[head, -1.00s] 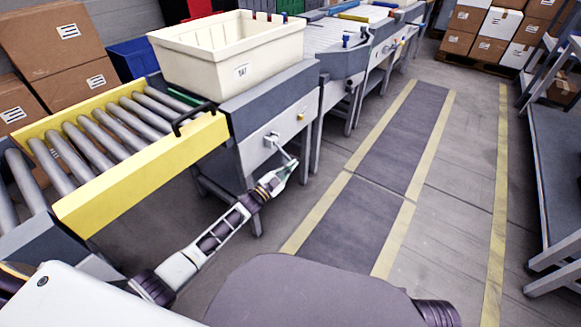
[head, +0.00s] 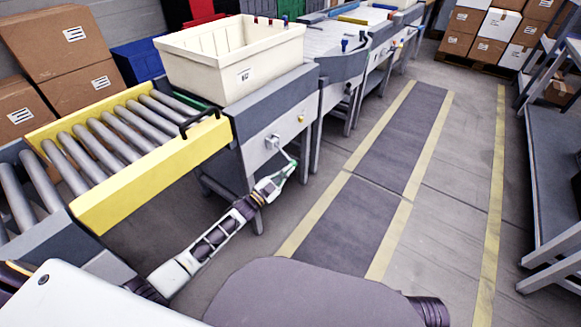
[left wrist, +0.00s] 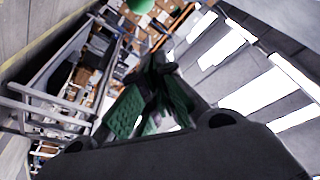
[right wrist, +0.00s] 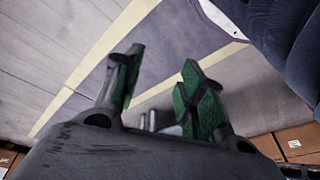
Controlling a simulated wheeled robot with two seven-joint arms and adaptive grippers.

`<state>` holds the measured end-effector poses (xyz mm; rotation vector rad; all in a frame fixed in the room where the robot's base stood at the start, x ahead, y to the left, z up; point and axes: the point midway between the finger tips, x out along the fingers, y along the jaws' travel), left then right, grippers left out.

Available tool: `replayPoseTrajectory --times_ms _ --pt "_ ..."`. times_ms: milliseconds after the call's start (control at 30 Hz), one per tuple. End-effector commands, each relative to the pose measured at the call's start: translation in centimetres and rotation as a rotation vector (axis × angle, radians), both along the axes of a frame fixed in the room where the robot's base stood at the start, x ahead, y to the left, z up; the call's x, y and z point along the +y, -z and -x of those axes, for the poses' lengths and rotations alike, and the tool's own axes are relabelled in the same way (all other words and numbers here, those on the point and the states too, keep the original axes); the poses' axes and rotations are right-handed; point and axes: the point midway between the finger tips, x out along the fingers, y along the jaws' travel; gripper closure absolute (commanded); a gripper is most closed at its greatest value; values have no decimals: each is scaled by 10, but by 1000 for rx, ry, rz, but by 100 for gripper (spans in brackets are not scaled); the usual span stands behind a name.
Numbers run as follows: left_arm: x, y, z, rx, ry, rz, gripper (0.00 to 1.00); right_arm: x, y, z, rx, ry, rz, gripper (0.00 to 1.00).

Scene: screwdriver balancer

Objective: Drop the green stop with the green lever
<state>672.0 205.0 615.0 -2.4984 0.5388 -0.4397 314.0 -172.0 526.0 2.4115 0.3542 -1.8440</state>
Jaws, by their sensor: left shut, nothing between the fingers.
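The green stop (head: 187,98) shows as a thin green bar at the far end of the rollers, beside the cream tote; the tote hides part of it. The lever's pale rod (head: 284,151) comes out of the conveyor's front panel and slants down right. A green knob (left wrist: 138,5) shows at the top edge of the left wrist view, apart from the fingers there. My left gripper (head: 278,182) is at the rod's lower end, shut and empty; I cannot tell whether it touches the lever. My right gripper (right wrist: 160,85) is open and empty above the floor.
A cream tote (head: 205,75) stands on the conveyor. A yellow roller section (head: 150,177) with a black handle (head: 199,119) is left of the lever. More conveyor runs to the back. A grey rack (head: 550,170) stands at right. The taped floor lane (head: 370,190) is clear.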

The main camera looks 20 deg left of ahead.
Motion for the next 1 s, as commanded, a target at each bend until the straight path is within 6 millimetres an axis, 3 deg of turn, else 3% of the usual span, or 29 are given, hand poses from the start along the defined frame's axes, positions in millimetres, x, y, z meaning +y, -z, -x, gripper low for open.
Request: replayPoseTrajectory --times_ms 533,1000 --pt "26 11 50 2 -1 -1 100 -4 17 0 29 2 18 60" --pt "32 14 62 0 0 0 100 -5 25 3 45 3 23 60"
